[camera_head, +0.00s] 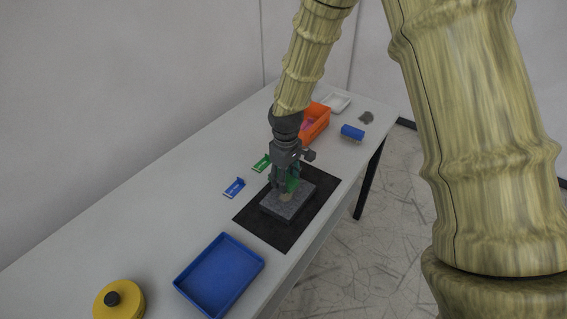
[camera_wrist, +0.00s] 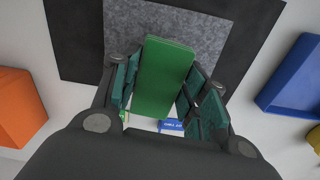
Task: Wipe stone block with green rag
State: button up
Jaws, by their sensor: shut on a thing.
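The stone block (camera_head: 275,206) is a grey speckled slab lying flat on a black mat (camera_head: 254,222); it also shows in the wrist view (camera_wrist: 215,42). A small brownish patch shows on its top in the head view. My gripper (camera_head: 286,190) is over the block, pointing down. In the wrist view my gripper (camera_wrist: 165,95) is shut on the green rag (camera_wrist: 165,75), which looks like a folded pad between the fingers. The rag is at or just above the block's top; I cannot tell if it touches.
A blue tray (camera_head: 187,283) and a yellow round container (camera_head: 128,305) stand at the near end. Blue (camera_head: 234,188) and green (camera_head: 261,163) label holders lie left of the mat. An orange bin (camera_head: 322,117), white dish (camera_head: 337,103), blue roll (camera_head: 352,132) and grey lump (camera_head: 366,117) are farther back.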

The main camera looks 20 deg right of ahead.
jog(key=r+p, duration=0.1)
jog(key=r, duration=0.1)
jog(key=shift+w+r+p, duration=0.2)
jog(key=shift+r+p, duration=0.1)
jog(key=shift+p, duration=0.05)
jog(key=shift+s+r+p, duration=0.1)
jog(key=shift+r+p, duration=0.55)
jog(key=shift+r, duration=0.35)
jog(key=shift+f, duration=0.15)
